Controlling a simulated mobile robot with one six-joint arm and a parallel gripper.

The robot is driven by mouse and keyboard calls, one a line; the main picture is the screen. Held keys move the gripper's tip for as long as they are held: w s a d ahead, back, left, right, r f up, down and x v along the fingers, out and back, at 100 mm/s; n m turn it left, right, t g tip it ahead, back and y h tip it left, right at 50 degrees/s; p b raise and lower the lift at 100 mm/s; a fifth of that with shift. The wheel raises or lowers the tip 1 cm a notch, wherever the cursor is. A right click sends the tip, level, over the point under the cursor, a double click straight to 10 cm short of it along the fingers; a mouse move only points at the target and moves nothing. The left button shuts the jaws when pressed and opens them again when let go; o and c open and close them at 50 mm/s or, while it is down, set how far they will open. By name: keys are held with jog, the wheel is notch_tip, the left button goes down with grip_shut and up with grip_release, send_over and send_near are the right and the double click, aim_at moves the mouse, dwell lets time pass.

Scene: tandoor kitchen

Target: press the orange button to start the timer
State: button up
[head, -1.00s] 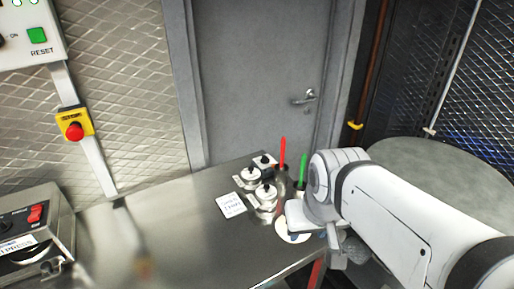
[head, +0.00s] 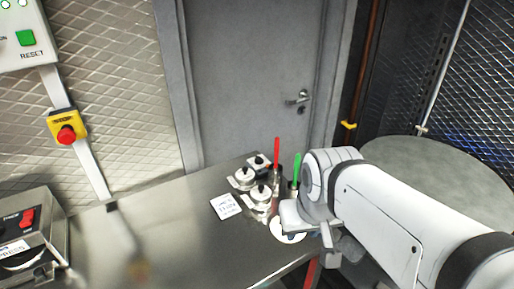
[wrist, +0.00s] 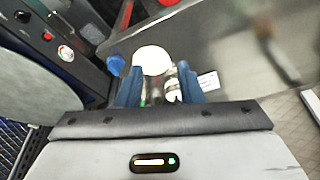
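No clearly orange timer button shows in the head view. In the wrist view, a dark panel (wrist: 70,75) at the upper left carries a small orange-red button (wrist: 47,36) and a red-and-white round part (wrist: 66,53); I cannot tell which is the timer's. My gripper (wrist: 160,78) shows two blue fingers spread apart with nothing held between them. It also shows in the head view (head: 312,236), low over the counter's right end near a white disc (head: 288,229), its fingers mostly hidden by my arm.
The steel counter (head: 185,235) holds lidded pots (head: 258,194), a white card (head: 225,207), and red (head: 277,153) and green (head: 296,170) upright sticks. A red stop button (head: 66,134) and green reset button (head: 26,38) are at left. A round grey top (head: 430,165) stands right.

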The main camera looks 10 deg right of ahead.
grip_shut()
dwell(1.4)
